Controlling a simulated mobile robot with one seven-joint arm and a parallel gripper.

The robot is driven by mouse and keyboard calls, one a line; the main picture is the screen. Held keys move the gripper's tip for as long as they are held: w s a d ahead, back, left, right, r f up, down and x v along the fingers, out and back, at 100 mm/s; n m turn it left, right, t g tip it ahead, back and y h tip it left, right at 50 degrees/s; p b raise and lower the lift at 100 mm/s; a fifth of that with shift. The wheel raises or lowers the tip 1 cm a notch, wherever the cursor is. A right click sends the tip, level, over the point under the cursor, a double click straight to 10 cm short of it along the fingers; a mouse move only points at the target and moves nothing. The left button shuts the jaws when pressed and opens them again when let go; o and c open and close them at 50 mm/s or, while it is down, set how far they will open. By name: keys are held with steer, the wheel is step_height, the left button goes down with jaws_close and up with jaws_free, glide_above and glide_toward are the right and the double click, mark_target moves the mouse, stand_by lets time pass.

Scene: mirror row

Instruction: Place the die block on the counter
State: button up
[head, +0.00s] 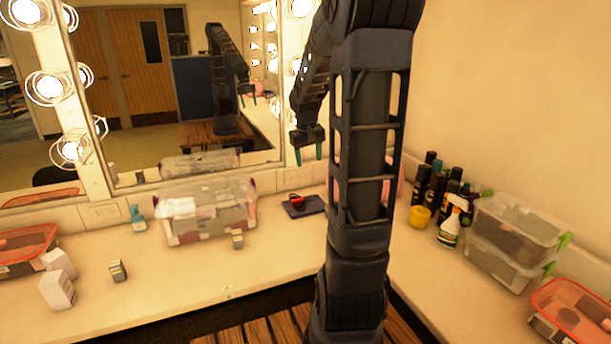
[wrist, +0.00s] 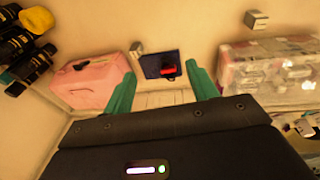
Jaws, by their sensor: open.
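Two small grey block-like cubes show in the wrist view: one (wrist: 136,48) left of a dark blue mat, one (wrist: 256,19) near a clear container. I cannot tell which is the die block. The cube near the container also shows in the head view (head: 237,240); the other is probably hidden behind my arm there. Another small block (head: 118,271) stands further left on the counter (head: 190,285). My gripper (head: 308,153) is open and empty, teal fingers pointing down, above the back of the counter. In the wrist view its fingertips (wrist: 160,75) spread apart below the mat.
The blue mat (head: 312,211) bears a red and black object (head: 297,201). A clear container (head: 205,215) stands left of it, a pink box (wrist: 90,82) on its other side. Bottles (head: 449,228) and stacked bins (head: 510,235) line the right. A mirror (head: 160,140) stands behind.

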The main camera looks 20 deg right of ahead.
steer(key=s+a+r+t, duration=0.1)
steer(key=s+a+r, duration=0.1)
steer(key=s, duration=0.6)
steer(key=s+a+r+t+y, duration=0.1)
steer(key=s+a+r, duration=0.1)
steer(key=s+a, duration=0.3)
steer(key=s+a+r, duration=0.2)
steer(key=s+a, duration=0.2)
steer(key=s, duration=0.6)
steer(key=shift+s+t+y, duration=0.3)
steer(key=shift+s+t, duration=0.1)
